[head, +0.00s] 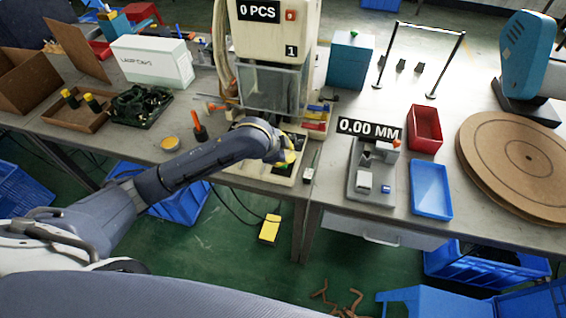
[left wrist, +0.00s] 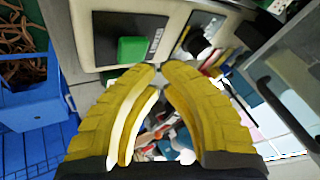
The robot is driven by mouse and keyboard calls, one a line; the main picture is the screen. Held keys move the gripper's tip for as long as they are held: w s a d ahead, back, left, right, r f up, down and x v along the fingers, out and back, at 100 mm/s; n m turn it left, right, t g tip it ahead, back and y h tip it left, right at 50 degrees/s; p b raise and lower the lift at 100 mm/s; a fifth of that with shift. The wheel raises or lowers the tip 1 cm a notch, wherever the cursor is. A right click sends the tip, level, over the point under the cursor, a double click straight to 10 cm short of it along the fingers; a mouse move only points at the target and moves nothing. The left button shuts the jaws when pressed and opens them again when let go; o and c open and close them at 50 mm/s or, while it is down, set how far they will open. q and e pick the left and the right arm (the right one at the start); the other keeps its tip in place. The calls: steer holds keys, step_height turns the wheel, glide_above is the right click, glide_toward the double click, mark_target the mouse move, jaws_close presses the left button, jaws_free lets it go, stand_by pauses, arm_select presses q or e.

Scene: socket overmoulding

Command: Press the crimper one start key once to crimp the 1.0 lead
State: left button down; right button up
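The crimper (head: 273,30) stands at the back middle of the table, with a "0 PCS" sign and the number 1 on its front. Its green start key (left wrist: 132,49) sits on a dark plate on the pale base in the left wrist view. My left gripper (head: 291,158) is over the front of that base and partly hides it. In the left wrist view its yellow fingertips (left wrist: 158,68) come together, with no object between them. They appear just short of the green key, and contact cannot be told. The 1.0 lead cannot be made out. My right gripper is out of view.
An orange-handled tool (head: 198,131) and a yellow round tin (head: 170,143) lie left of the crimper. A grey gauge (head: 368,172) with a "0.00 MM" sign, a blue tray (head: 431,190) and a red bin (head: 425,128) stand to the right. A yellow pedal (head: 269,229) is on the floor.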

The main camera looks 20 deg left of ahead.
arm_select(q)
steer(key=shift+f, duration=0.15)
steer(key=shift+f, duration=0.3)
steer(key=shift+f, duration=0.6)
stand_by(1.2)
steer(key=shift+r, duration=3.55)
steer(key=shift+f, duration=0.1)
